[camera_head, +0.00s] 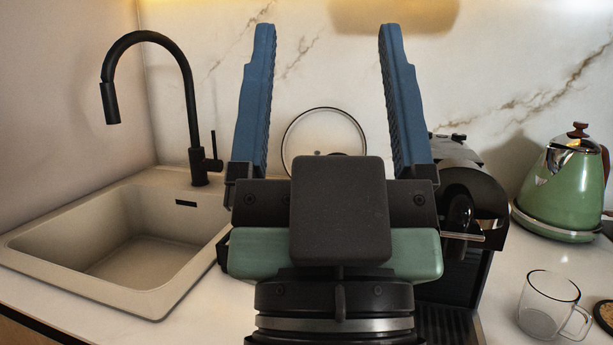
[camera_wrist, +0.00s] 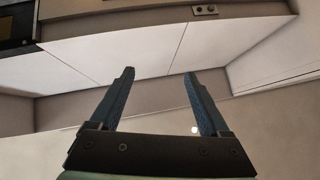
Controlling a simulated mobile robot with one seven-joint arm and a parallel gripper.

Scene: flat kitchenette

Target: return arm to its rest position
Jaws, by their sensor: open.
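My gripper (camera_head: 325,45) stands upright in the middle of the head view, close to the camera.
A beige sink (camera_head: 140,245) with a black faucet (camera_head: 190,110) is at left. A round glass lid (camera_head: 323,118) leans at the back. A black machine (camera_head: 475,205), green kettle (camera_head: 563,190) and glass mug (camera_head: 548,305) stand at right.

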